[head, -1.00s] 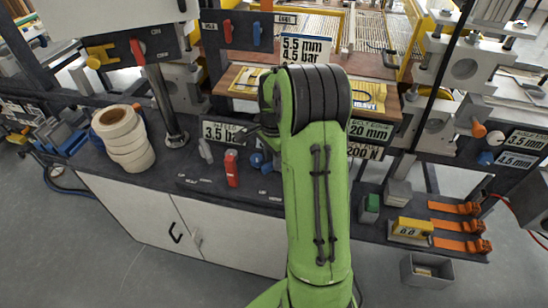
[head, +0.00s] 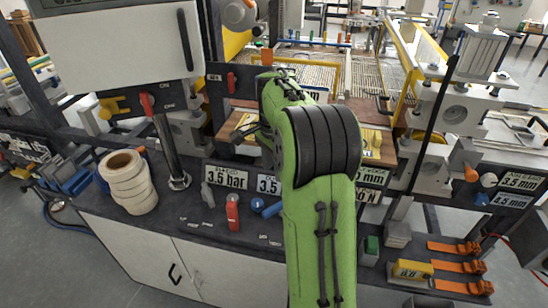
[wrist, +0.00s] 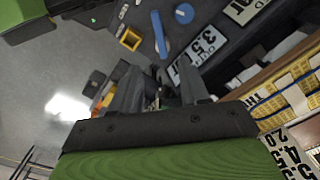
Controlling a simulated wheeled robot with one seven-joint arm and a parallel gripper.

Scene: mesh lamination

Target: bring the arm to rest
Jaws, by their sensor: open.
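My green arm (head: 325,215) rises in the middle of the head view and bends at a black ribbed joint (head: 322,140). Beyond the bend its upper part points away, towards the machine. My gripper (wrist: 163,90) shows in the wrist view as two dark grey fingers, apart, with nothing seen held between them. The gripper hangs over the front of the machine's control bench.
The dark bench (head: 110,205) carries white tape rolls (head: 127,182), a red lever (head: 232,212) and a blue knob (head: 257,205). Label plates (head: 225,177) stand along the machine. Orange clamps (head: 455,267) and a yellow gauge (head: 412,269) lie at right. Grey floor is open at front left.

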